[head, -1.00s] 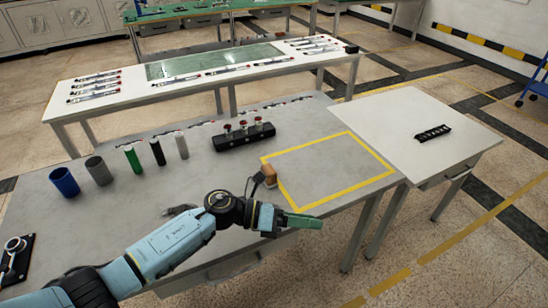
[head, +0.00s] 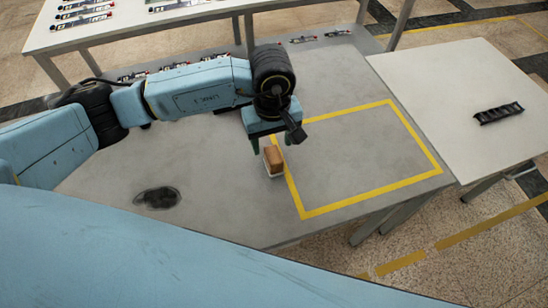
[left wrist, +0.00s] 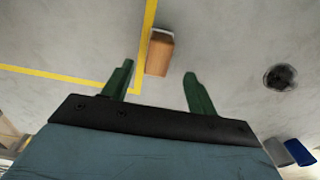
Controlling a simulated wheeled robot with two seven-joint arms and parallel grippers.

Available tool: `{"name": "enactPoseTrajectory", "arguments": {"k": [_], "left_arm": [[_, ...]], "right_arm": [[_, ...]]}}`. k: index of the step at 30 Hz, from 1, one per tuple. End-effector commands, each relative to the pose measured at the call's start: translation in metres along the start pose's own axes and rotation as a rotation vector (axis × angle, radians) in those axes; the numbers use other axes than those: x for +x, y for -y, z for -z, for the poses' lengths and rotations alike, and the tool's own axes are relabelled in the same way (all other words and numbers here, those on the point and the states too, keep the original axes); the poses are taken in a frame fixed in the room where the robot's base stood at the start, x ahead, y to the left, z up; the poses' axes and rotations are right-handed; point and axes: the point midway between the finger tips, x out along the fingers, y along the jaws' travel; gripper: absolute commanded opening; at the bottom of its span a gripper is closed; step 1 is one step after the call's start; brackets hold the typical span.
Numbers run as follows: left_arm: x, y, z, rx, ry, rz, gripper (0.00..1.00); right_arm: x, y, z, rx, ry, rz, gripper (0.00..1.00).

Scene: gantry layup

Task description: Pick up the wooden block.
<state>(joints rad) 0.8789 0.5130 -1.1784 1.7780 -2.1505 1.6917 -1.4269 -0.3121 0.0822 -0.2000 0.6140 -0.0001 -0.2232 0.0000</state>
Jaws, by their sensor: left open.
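The wooden block (head: 274,159) is brown with a pale edge and sits on the grey table at the left border of the yellow taped rectangle. In the left wrist view the block (left wrist: 160,54) lies just beyond the fingertips, between their lines and nearer the left finger. My left gripper (head: 268,148) points down close above the block. Its green fingers (left wrist: 160,68) are apart, with nothing between them, in the left wrist view. In the head view the gripper partly hides the block's far side. My right gripper does not show.
The yellow rectangle (head: 390,187) encloses bare table. A dark round item (head: 157,198) lies at the left. A white side table (head: 440,90) holds a black rack (head: 498,113).

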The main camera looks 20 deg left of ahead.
Motion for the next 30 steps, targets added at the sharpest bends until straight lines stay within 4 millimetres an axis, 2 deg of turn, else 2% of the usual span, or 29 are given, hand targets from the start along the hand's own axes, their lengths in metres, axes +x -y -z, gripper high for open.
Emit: {"name": "enactPoseTrajectory", "arguments": {"k": [7,15,24,30], "left_arm": [[0.020,0.000,-0.002,-0.001,0.003,0.001,0.58],[0.057,-0.001,-0.003,-0.003,0.003,0.000,0.58],[0.062,-0.002,-0.002,-0.001,0.001,-0.002,0.58],[0.062,-0.002,-0.002,-0.001,0.001,-0.001,0.32]], "right_arm": [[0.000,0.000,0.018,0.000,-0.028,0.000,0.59],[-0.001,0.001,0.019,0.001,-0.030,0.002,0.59],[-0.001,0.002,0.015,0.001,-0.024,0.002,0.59],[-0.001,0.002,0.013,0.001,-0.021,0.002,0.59]]}}
